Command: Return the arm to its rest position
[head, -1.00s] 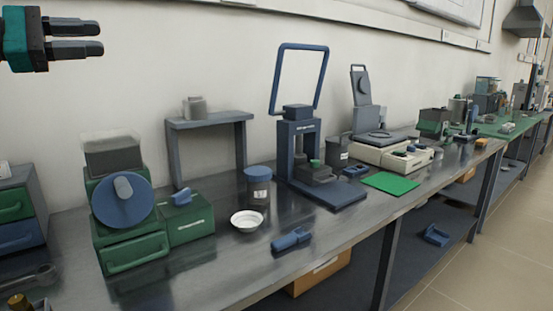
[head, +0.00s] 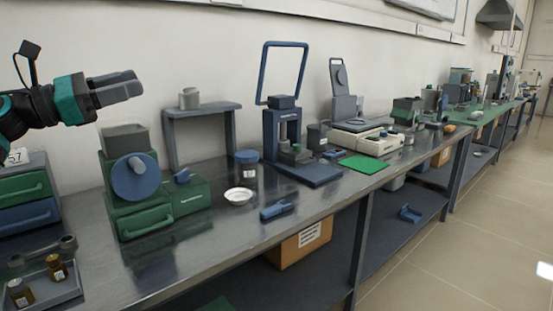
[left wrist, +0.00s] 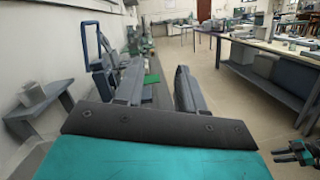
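My left gripper (head: 140,87) is raised in the upper left of the head view, above the bench and in front of the wall. Its dark fingers point right. In the left wrist view its two fingers (left wrist: 160,88) stand apart with nothing between them, so it is open and empty. My left arm (head: 40,108) comes in from the left edge with teal and black links. Another dark and teal gripper, my right one (left wrist: 288,153), shows small at the lower right edge of the left wrist view; its finger gap is unclear.
A green device with a blue disc (head: 136,177) stands below the left gripper. Drawers (head: 28,215) and a tray of brown bottles (head: 68,290) are at left. A grey shelf (head: 203,107), white dish (head: 238,196) and blue-framed press (head: 310,175) stand along the bench. The floor at right is clear.

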